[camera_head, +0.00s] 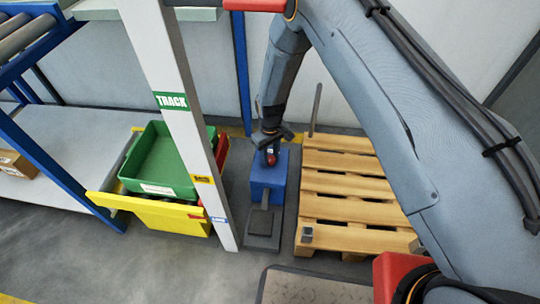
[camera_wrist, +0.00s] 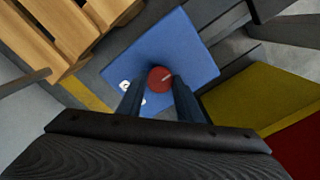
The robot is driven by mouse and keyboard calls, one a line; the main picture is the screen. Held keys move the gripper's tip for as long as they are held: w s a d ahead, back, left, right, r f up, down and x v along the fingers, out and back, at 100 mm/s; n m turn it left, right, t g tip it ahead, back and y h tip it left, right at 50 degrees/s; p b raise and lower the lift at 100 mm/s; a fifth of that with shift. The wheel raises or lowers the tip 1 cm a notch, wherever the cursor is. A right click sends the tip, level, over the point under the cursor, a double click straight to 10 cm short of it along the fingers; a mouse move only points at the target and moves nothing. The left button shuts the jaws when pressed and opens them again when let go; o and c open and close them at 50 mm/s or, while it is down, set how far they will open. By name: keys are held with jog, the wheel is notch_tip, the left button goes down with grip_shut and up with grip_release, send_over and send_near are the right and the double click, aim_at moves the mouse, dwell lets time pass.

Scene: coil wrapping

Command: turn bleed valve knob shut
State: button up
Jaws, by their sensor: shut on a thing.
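The bleed valve knob (camera_wrist: 160,79) is small, round and red with a pale mark on its top. It sits on a blue block-shaped unit (camera_wrist: 185,50). In the head view the knob (camera_head: 271,159) shows at the top of the blue unit (camera_head: 266,178), below my wrist. My gripper (camera_wrist: 160,82) points down at the unit, with one finger on each side of the knob, shut on it. The fingertips are partly hidden in the head view by my wrist.
A wooden pallet (camera_head: 345,194) lies right of the unit. A dark pedal-like plate (camera_head: 262,228) lies in front of the unit.

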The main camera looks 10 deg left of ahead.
aim_at(270, 158)
dwell(0.3)
jog(key=o, duration=1)
jog(key=shift+o, duration=0.2)
jog(key=shift+r+p, duration=0.95)
jog(key=shift+r, duration=3)
